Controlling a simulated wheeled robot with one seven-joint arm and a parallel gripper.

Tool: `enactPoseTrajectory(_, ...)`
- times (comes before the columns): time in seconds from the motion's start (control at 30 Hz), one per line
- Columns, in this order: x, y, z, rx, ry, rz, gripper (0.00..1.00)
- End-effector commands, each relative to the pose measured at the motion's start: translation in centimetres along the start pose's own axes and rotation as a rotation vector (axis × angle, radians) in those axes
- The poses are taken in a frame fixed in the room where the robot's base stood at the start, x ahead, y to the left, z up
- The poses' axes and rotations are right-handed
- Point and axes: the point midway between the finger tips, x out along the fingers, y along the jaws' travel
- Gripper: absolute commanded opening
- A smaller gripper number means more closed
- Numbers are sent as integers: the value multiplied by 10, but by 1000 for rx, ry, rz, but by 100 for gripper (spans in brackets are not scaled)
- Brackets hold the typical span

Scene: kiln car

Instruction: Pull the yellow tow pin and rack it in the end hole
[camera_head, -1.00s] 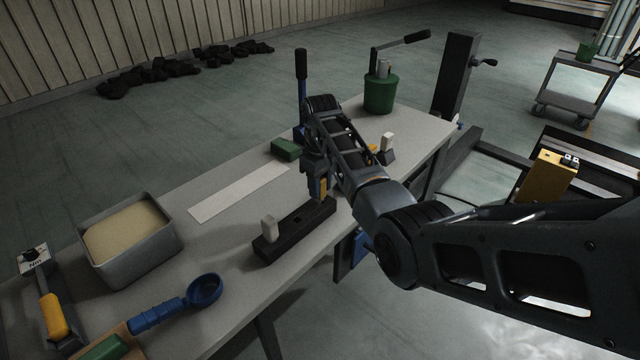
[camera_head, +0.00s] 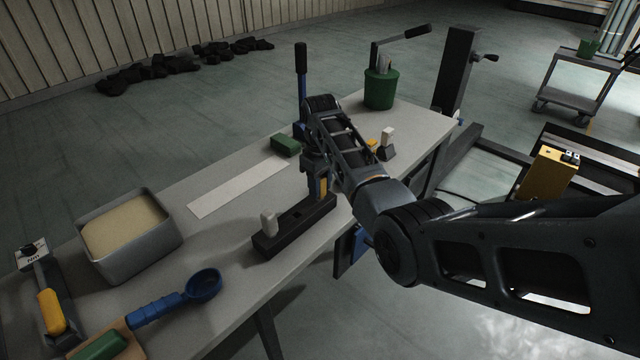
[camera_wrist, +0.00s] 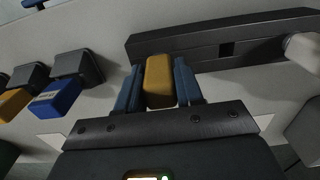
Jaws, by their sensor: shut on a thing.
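My gripper (camera_head: 318,186) is shut on the yellow tow pin (camera_head: 323,187), with a blue finger on each side of its block-shaped head (camera_wrist: 159,81) in the wrist view. It is at the far right end of the dark rack bar (camera_head: 283,232) in the head view. The rack (camera_wrist: 192,47) also shows in the wrist view, with an empty square hole in its middle. A white pin (camera_head: 268,224) stands at the rack's other end. The yellow pin's lower part is hidden, so I cannot tell whether it is in the end hole or above it.
A white-topped dark block (camera_head: 387,143) stands on the table beyond my gripper. A green block (camera_head: 286,146), a green pot (camera_head: 381,92), a sand-filled tray (camera_head: 172,246) and a blue scoop (camera_head: 205,286) are also on the table. The wrist view shows a blue block (camera_wrist: 56,98) nearby.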

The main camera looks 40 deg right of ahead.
Motion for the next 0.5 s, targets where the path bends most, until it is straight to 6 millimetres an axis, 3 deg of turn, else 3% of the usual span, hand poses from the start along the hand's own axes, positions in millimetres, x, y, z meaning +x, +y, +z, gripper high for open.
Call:
enactPoseTrajectory(0.17,-1,0,0,0,1,0,0)
enactPoseTrajectory(0.2,-1,0,0,0,1,0,39)
enactPoseTrajectory(0.5,0,0,0,0,0,0,66)
